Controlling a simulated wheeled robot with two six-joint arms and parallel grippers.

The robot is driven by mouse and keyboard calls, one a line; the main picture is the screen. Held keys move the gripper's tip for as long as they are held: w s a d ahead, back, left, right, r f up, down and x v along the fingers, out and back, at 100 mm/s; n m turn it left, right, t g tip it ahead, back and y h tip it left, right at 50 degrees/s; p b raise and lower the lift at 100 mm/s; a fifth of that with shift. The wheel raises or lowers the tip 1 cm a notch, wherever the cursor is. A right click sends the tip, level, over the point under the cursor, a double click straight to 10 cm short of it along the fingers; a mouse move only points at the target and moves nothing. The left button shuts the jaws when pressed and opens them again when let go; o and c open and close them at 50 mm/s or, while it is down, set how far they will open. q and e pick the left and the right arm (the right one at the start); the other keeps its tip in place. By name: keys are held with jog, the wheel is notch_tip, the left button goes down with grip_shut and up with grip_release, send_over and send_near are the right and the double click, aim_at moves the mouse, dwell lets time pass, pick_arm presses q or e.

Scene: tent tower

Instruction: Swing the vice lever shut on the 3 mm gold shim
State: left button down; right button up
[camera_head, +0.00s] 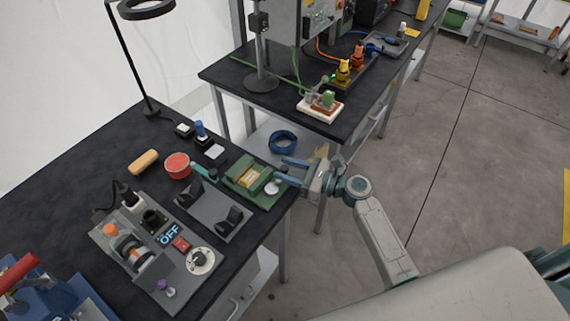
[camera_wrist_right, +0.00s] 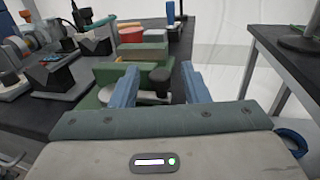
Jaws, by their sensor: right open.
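The green vice (camera_head: 240,170) sits at the right edge of the near dark bench, with a yellow-gold piece (camera_head: 250,182) between its green blocks. I cannot tell whether this is the shim alone. My right gripper (camera_head: 283,170) is open at the vice's right end, its blue fingers pointing towards it. In the wrist view, a dark rounded knob (camera_wrist_right: 160,76) stands between the fingers of the right gripper (camera_wrist_right: 158,82), with clear space on both sides. A pale round disc (camera_head: 272,188) is near the fingers. My left gripper is not in view.
A grey fixture with black V-blocks (camera_head: 234,216) stands close beside the vice. A red round tub (camera_head: 177,165) and a tan block (camera_head: 144,162) lie behind. A blue ring (camera_head: 283,142) lies on a lower shelf between the benches. Open floor is at right.

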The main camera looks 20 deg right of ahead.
jog(key=shift+w+a, duration=0.35)
jog(key=shift+a, duration=0.05)
jog(key=shift+c, duration=0.2)
grip_shut()
jog(key=shift+f, duration=0.1)
